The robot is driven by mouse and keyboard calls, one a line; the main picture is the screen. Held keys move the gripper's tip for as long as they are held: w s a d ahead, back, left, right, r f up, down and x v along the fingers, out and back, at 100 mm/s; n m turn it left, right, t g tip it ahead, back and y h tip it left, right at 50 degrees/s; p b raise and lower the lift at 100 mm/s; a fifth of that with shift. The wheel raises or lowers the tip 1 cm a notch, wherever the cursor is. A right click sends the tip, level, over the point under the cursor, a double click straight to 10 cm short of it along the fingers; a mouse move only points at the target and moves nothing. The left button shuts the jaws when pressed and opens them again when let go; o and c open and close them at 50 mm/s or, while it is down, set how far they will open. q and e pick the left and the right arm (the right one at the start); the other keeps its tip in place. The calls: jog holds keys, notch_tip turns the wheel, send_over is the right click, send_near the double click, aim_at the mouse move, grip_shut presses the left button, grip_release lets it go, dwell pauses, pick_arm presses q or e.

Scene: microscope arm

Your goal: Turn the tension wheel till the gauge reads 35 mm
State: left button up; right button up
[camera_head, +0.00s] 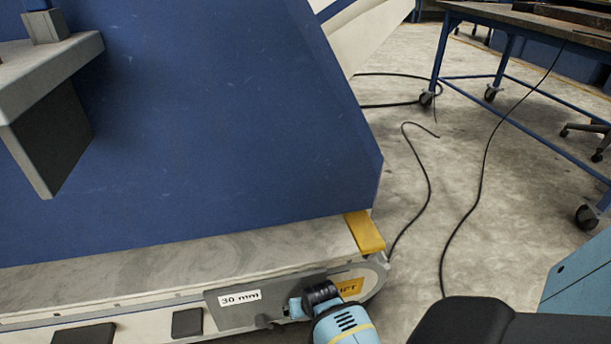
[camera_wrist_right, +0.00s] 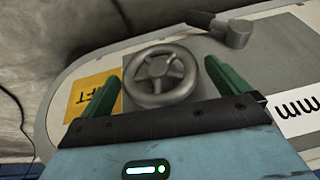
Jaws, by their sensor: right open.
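The tension wheel (camera_wrist_right: 160,76) is a grey spoked handwheel on a grey panel in the right wrist view. My right gripper (camera_wrist_right: 162,70) is open, with one green finger on each side of the wheel; I cannot tell whether they touch it. In the head view my right gripper (camera_head: 294,308) is at the panel, and I cannot make out the wheel there. The gauge label (camera_head: 240,298) reads 30 mm. In the wrist view only the "mm" of the label (camera_wrist_right: 297,112) shows, upside down. My left gripper is not in view.
A yellow label (camera_head: 349,287), partly covered, sits on the panel's right end. A grey lever (camera_wrist_right: 228,30) sticks out near the wheel. A large blue machine body (camera_head: 220,120) rises behind the panel. Cables (camera_head: 485,165) lie on open floor to the right, near a wheeled table (camera_head: 520,20).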

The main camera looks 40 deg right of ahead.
jog(key=c, duration=0.9)
jog(key=shift+c, duration=0.2)
